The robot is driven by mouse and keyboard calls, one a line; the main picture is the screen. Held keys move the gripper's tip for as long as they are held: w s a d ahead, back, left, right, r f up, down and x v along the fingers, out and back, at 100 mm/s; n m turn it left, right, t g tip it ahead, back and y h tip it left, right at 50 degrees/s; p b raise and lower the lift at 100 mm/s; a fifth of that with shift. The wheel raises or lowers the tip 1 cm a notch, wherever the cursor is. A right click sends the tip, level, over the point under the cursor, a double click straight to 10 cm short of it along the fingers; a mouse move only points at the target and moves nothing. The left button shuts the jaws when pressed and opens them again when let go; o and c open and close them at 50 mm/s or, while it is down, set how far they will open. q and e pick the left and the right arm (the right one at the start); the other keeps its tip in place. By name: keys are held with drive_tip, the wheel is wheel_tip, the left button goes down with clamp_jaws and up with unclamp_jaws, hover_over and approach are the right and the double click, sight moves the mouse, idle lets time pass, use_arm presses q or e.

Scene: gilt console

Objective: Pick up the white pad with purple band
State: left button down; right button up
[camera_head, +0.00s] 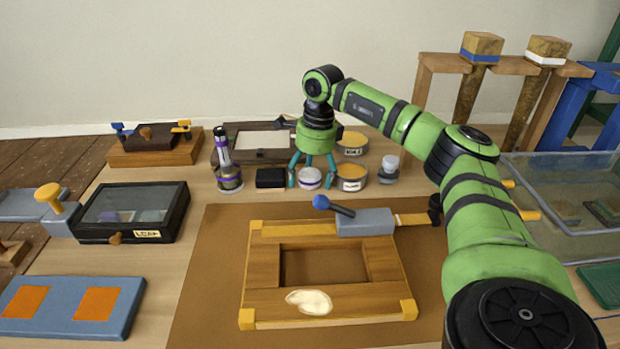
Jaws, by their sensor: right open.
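The white pad with purple band (310,179) is a small round piece standing on the table behind the wooden frame. My right gripper (313,180) points straight down over it, with its teal fingers spread on both sides of the pad. The gripper is open. I cannot tell whether the fingertips touch the pad or the table. My left gripper is not in view.
A black block (270,178) stands close left of the pad, and a round tin (351,180) close right. A purple-banded bottle (228,172) is further left. A wooden frame (262,298) lies in front on a brown mat (205,290), with a blue-handled tool nearby.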

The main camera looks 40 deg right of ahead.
drive_tip(key=c, duration=1)
drive_tip(key=shift+r, duration=0.15)
